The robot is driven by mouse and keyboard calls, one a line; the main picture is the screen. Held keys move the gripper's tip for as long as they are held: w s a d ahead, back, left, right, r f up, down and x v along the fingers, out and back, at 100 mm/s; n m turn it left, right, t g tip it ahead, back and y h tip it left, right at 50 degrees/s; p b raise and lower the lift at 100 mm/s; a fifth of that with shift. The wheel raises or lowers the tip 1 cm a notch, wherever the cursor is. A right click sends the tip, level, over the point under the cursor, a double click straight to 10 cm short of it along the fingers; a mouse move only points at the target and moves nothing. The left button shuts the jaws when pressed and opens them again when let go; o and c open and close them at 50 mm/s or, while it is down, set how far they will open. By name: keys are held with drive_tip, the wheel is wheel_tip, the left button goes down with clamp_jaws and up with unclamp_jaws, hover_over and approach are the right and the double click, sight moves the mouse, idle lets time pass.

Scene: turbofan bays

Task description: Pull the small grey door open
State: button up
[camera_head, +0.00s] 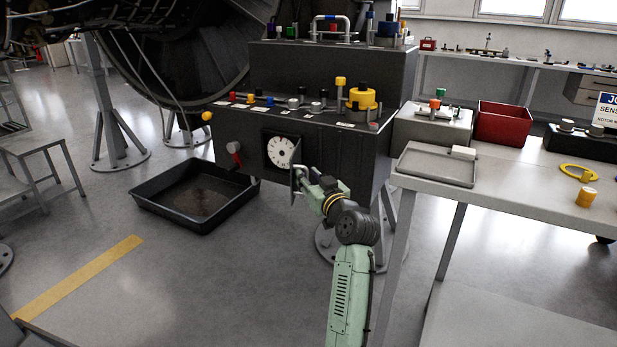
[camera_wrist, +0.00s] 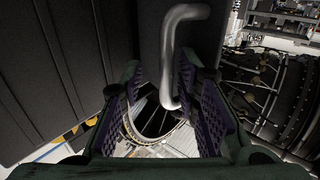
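The small grey door (camera_head: 296,181) shows nearly edge-on in the head view, standing out from the front of a dark console beside a recess with a white dial (camera_head: 280,152). In the wrist view, a bent grey bar handle (camera_wrist: 175,50) is mounted on a dark panel, which looks like the door. My gripper (camera_head: 309,188) is at the door's right side. In the wrist view its fingers (camera_wrist: 162,105) are spread apart, with the handle's lower end between them, nearer the right finger. Whether that finger touches the handle I cannot tell.
The console (camera_head: 350,150) carries knobs and buttons on top, and a red lever (camera_head: 235,150) left of the dial. A black drip tray (camera_head: 160,215) lies on the floor to the left. A workbench (camera_head: 520,185) stands close on the right. The floor in front is clear.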

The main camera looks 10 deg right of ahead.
drive_tip(key=shift+s, duration=0.1)
drive_tip(key=v, duration=1.2)
